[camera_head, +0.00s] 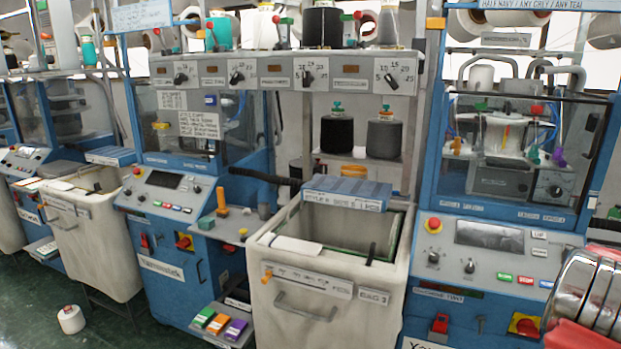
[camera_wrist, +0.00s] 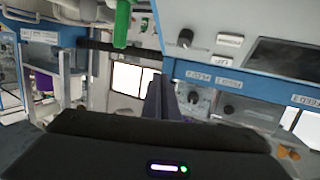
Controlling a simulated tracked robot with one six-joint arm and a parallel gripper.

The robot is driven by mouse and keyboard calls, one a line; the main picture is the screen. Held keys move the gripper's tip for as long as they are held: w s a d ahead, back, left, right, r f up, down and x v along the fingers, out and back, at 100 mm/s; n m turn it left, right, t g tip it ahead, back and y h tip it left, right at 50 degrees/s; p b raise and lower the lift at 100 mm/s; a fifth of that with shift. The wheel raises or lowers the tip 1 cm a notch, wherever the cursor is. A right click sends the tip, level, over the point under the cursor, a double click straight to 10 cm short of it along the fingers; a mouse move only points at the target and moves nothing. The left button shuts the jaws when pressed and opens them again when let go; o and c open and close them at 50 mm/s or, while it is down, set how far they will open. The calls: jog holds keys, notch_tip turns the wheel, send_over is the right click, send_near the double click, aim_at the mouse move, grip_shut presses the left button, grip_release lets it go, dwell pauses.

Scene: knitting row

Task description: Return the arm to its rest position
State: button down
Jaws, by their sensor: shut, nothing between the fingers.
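In the wrist view, my gripper (camera_wrist: 160,88) shows as dark fingers close together with nothing between them. Its wide dark housing, with a small lit indicator, fills the bottom of that view. The fingers appear in front of a blue and grey machine, apart from any object I can make out. In the head view only a red and silver part of my arm shows at the lower right edge; the gripper itself is out of that view.
A white bin (camera_head: 335,297) labelled BAG 3 stands between two blue knitting machines, with a control panel (camera_head: 488,237) close to my arm at right. A yarn cone (camera_head: 71,320) stands on the green floor (camera_head: 130,328) at left.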

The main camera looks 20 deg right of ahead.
jog(key=s+a+f+g+y, duration=0.15)
jog(key=a+f+y, duration=0.25)
jog(key=a+f, duration=0.5)
jog(key=w+a+n+y, duration=0.2)
jog(key=w+a+y, duration=0.15)
jog(key=a, duration=1.15)
jog(key=w+a+n+y, duration=0.1)
jog(key=w+a+y, duration=0.3)
jog(key=a, duration=1.1)
jog(key=s+a+r+n+y, duration=0.1)
jog(key=a+r+n, duration=0.1)
jog(key=a, duration=1.3)
jog(key=s+a+r+n+t+y, duration=0.1)
jog(key=a+n, duration=0.4)
jog(key=a, duration=1)
jog(key=s+a+r+n+y, duration=0.1)
jog(key=s+a+r+n, duration=0.2)
jog(key=a, duration=1.2)
notch_tip(320, 180, up, 2)
jog(key=shift+a+r, duration=0.1)
jog(key=shift+a, duration=0.15)
jog(key=shift+t, duration=0.25)
